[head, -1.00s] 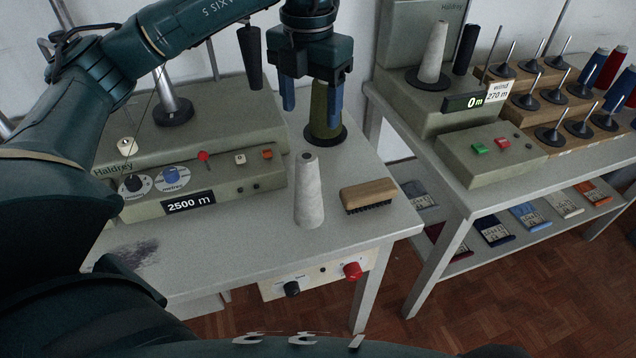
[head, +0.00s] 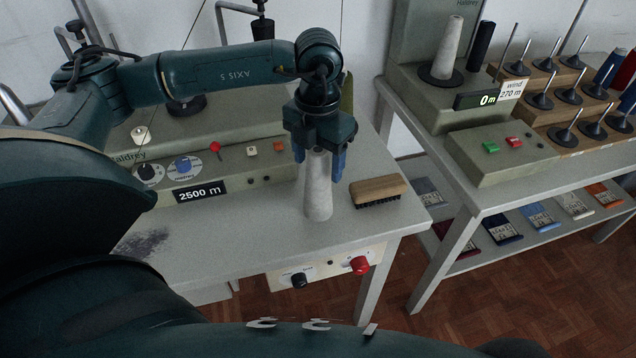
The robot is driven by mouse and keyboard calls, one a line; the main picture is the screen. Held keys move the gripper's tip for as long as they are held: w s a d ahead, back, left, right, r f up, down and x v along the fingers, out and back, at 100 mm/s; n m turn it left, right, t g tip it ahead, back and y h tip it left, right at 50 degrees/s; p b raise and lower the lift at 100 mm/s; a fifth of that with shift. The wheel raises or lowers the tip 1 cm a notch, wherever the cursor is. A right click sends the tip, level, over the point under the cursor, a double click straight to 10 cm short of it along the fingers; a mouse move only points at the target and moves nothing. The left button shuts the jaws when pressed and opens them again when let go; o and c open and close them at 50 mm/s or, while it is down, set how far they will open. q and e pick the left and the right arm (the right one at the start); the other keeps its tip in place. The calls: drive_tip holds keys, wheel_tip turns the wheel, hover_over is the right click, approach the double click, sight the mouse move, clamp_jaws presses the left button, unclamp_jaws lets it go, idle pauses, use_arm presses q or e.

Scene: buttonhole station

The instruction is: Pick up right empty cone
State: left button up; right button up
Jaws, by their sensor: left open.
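A bare pale grey cone (head: 318,192) stands upright on the near table, to the left of a wooden brush. My left gripper (head: 319,163) is open above it, pointing down, with its blue fingers on either side of the cone's upper part. I cannot tell whether the fingers touch the cone. The cone's tip is partly hidden by the gripper. Another bare grey cone (head: 450,48) stands on the winder on the right-hand table. My right gripper is not in view.
The wooden brush (head: 377,190) lies close right of the cone. A machine with a 2500 m label (head: 201,192) stands left. An olive cone (head: 347,95) is mostly hidden behind my gripper. A rack of spindles (head: 562,100) stands right.

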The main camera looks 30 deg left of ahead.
use_arm(q)
drive_tip(key=shift+c, duration=0.5)
drive_tip(key=c, duration=1.2)
